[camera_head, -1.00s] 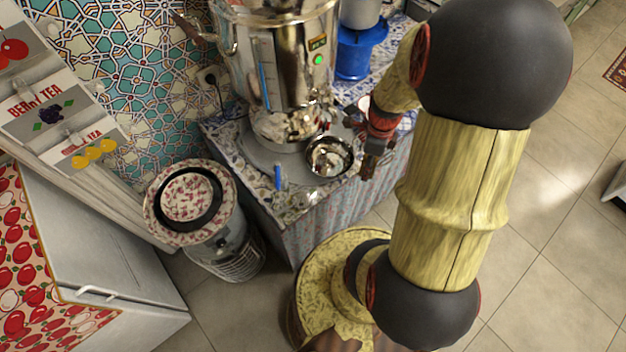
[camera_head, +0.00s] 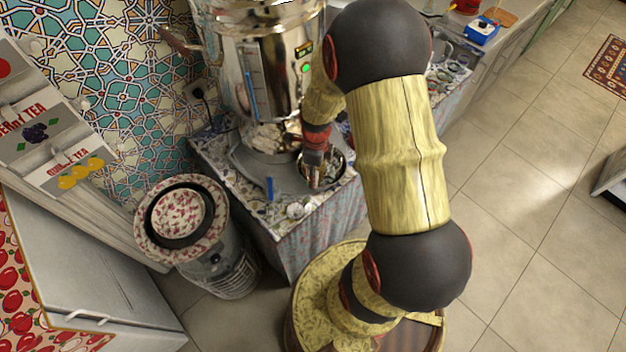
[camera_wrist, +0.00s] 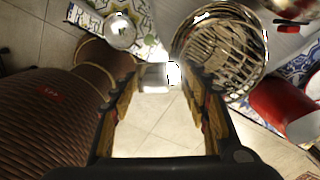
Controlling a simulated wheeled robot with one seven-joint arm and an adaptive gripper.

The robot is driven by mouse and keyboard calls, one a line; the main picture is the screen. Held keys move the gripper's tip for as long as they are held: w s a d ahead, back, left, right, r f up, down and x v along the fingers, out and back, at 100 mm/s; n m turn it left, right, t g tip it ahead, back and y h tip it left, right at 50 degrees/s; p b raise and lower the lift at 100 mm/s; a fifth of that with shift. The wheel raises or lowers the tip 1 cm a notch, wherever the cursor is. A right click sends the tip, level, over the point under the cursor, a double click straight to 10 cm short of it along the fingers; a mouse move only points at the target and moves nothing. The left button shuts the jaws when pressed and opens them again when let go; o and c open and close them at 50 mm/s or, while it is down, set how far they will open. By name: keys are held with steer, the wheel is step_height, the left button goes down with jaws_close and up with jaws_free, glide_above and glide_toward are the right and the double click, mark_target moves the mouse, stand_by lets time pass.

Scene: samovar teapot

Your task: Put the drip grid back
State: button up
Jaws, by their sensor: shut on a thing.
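My gripper (camera_wrist: 160,78) is shut on a small shiny metal piece, which I take to be the drip grid (camera_wrist: 155,77); little of it shows and its outline is washed out by glare. In the head view my gripper (camera_head: 318,180) is low over the table, in front of the round metal drip bowl (camera_head: 337,163) below the samovar (camera_head: 275,75). The same bowl, with streaked reflections inside, lies just beyond and to the right of the fingertips in the wrist view (camera_wrist: 222,50). I cannot tell whether the held piece touches the bowl.
A small blue upright object (camera_head: 270,188) and a shiny round object (camera_head: 296,210) stand near the table's front edge. The round one also shows in the wrist view (camera_wrist: 122,30). A drum-shaped container with a floral plate (camera_head: 180,220) stands left of the table.

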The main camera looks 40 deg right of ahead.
steer(key=shift+w+a+f, duration=0.2)
steer(key=shift+w+f, duration=0.15)
steer(key=shift+f, duration=0.15)
steer(key=shift+w+f+b, duration=0.1)
steer(key=shift+f+b, duration=0.25)
steer(key=shift+f, duration=1.15)
steer(key=shift+f, duration=0.4)
steer(key=shift+f+b, duration=0.2)
steer(key=shift+b, duration=0.2)
steer(key=o, duration=1.6)
steer(key=shift+o, duration=0.2)
